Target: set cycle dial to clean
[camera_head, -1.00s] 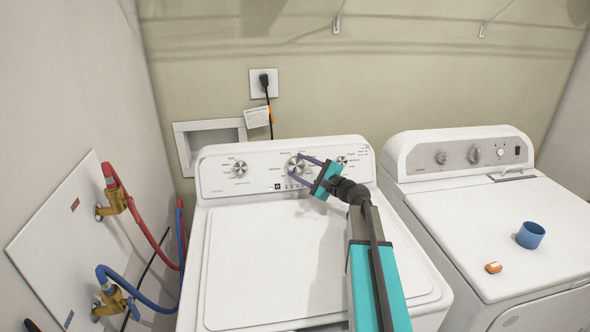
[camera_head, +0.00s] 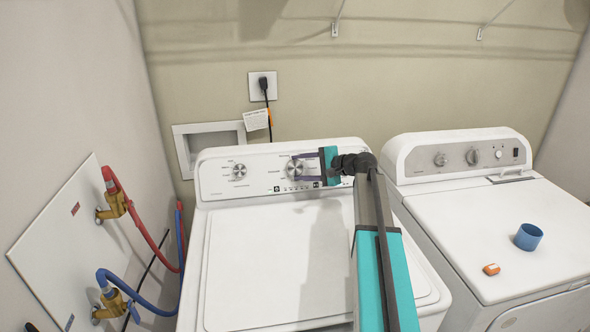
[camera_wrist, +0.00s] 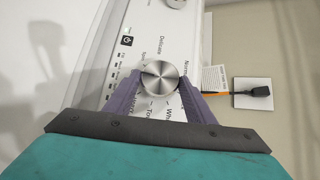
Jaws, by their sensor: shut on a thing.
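The cycle dial (camera_head: 294,169) is a round silver knob at the middle of the left washer's control panel (camera_head: 219,189). In the wrist view the dial (camera_wrist: 160,76) sits between the two purple fingers of my gripper (camera_wrist: 158,84), with printed labels around it. My gripper (camera_head: 297,168) is shut on the dial, one finger on each side. The teal gripper body covers the right part of the panel in the head view. The dial's pointer mark is too small to read.
A smaller knob (camera_head: 239,170) is on the panel's left. A second white machine (camera_head: 450,215) stands at right with a blue cup (camera_head: 529,237) and a small orange item (camera_head: 491,269) on top. Red and blue hoses (camera_head: 140,215) are at left. A plug (camera_head: 263,84) is on the wall.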

